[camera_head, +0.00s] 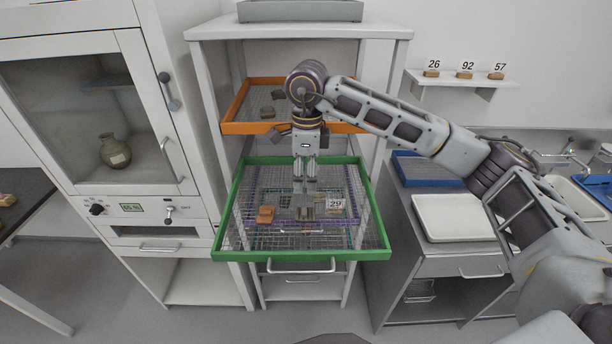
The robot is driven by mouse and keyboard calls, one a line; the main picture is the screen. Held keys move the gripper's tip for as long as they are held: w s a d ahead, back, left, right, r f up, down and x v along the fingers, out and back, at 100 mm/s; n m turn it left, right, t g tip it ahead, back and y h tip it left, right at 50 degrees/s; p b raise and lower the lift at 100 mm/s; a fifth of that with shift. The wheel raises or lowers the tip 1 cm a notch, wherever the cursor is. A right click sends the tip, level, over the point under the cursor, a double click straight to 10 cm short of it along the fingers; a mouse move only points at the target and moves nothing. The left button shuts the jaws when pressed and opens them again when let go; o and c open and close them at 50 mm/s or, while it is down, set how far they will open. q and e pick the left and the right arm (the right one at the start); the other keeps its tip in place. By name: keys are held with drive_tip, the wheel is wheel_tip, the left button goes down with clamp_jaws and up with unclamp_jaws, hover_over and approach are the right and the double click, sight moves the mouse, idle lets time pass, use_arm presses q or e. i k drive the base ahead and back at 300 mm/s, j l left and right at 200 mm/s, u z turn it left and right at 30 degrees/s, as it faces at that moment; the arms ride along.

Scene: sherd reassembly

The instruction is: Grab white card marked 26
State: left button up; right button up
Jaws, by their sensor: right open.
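The white card marked 26 (433,64) stands in a small wooden holder (431,73) at the left end of the wall shelf, upper right. Cards marked 92 (466,65) and 57 (499,66) stand beside it. My right gripper (304,203) is over the green-framed mesh tray (228,213), pointing down with its jaws open, above or close to a grey-brown sherd. It is well to the left of and below the card 26. I cannot tell whether it touches the sherd. My left gripper is not in view.
An orange sherd (265,214) and a card marked 29 (336,204) lie in the green tray, which is pulled out. An orange tray (237,127) with sherds sits above. A white tray (453,218) rests on the right counter. A cabinet at left holds a pot (115,152).

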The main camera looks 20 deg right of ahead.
sight(432, 68)
drive_tip(key=z, duration=1.4)
